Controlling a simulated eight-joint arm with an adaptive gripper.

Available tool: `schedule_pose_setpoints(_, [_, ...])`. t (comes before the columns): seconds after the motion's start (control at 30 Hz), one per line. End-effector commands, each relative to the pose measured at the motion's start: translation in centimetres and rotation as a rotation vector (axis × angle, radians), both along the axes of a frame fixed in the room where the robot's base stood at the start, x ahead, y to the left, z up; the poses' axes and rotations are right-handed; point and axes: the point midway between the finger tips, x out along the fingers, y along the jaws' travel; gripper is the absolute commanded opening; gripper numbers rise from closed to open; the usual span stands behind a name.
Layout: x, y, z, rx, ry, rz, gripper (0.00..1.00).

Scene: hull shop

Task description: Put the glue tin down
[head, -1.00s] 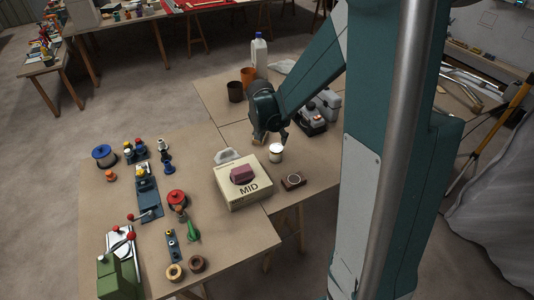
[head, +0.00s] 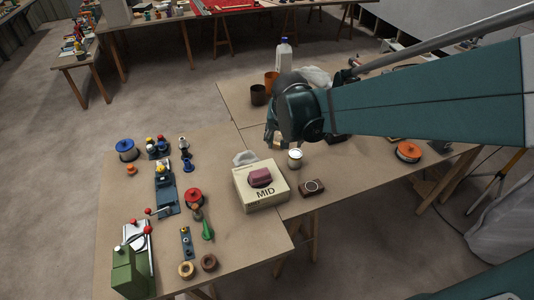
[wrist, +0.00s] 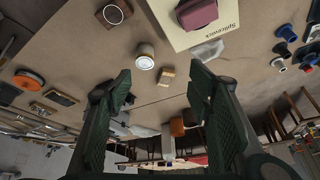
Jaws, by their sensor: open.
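In the wrist view the tin (wrist: 145,57) is beyond my fingertips, with nothing between the fingers. My gripper (head: 272,142) is left of and behind the tin in the head view, partly hidden by my own wrist. In the wrist view my gripper (wrist: 160,72) has its two fingers wide apart and empty, clear of the tin.
A dark brown block with a ring (head: 312,188) is in front of the tin. A small wooden block (wrist: 167,76) lies near the tin. Brown and orange cups (head: 258,95) and a white jug (head: 284,57) stand behind.

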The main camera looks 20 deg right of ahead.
Motion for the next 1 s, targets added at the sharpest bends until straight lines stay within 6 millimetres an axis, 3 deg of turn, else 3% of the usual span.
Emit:
schedule_pose_setpoints(0.43, [-6.0,3.7,3.7,-0.014,-0.043,0.165,0.51])
schedule_pose_setpoints(1.0, [-13.6,7.8,6.0,-0.046,-0.107,0.367,0.51])
